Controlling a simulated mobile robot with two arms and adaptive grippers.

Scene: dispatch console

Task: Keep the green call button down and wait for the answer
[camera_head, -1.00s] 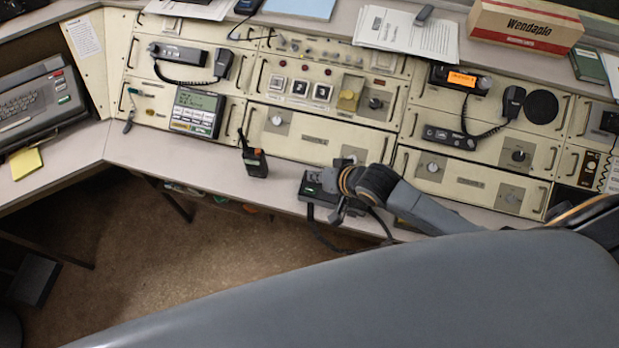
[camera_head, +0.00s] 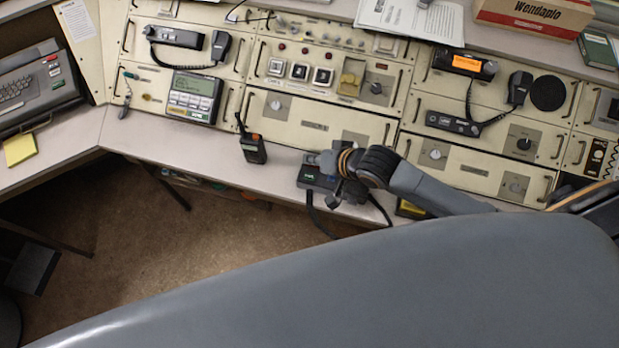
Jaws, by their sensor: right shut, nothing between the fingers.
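A small dark box (camera_head: 312,184) with a cable stands at the front edge of the desk, left of my right wrist. A small green patch on its top, which looks like the green call button (camera_head: 308,171), shows to the left of my gripper. My right gripper (camera_head: 334,198) is shut and empty, over the right part of the box. My wrist hides part of the box. I cannot tell whether the fingertips touch the box, or whether the button is down. My left gripper is not in view.
A handheld radio (camera_head: 253,151) stands left of the box. A keypad unit (camera_head: 193,97) and pale rack panels (camera_head: 318,122) line the back of the desk. A yellow item (camera_head: 410,208) shows by my right forearm.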

